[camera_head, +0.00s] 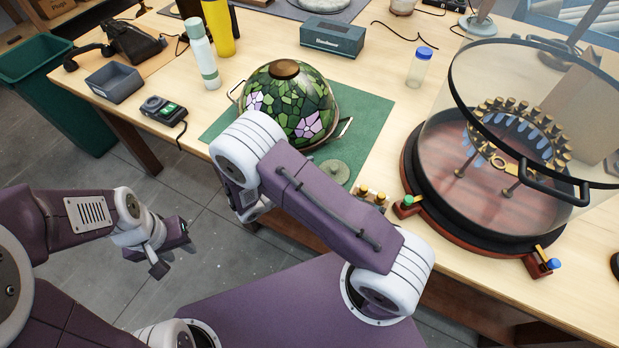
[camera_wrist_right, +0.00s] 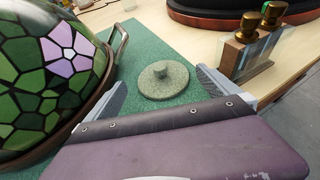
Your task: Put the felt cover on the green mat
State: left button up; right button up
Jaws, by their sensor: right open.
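A round grey-green disc with a small knob, which looks like the felt cover (camera_head: 335,172), lies flat on the green mat (camera_head: 365,125), near its front edge. In the right wrist view the felt cover (camera_wrist_right: 163,82) shows between and beyond the fingers of my right gripper (camera_wrist_right: 163,88). That gripper is open and empty, and apart from the cover as far as I can see. Its fingers are mostly hidden behind my arm in the head view. My left gripper (camera_head: 175,257) hangs over the floor left of the table, open and empty.
A stained-glass lampshade (camera_head: 290,100) with metal handles stands on the mat beside the cover. A small block with brass knobs (camera_head: 371,196) is right of it. A round glass-walled fixture (camera_head: 490,190) fills the right. A blue-capped bottle (camera_head: 420,68) stands behind.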

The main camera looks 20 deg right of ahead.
jog(key=v, duration=0.7)
jog(key=shift+a, duration=0.15)
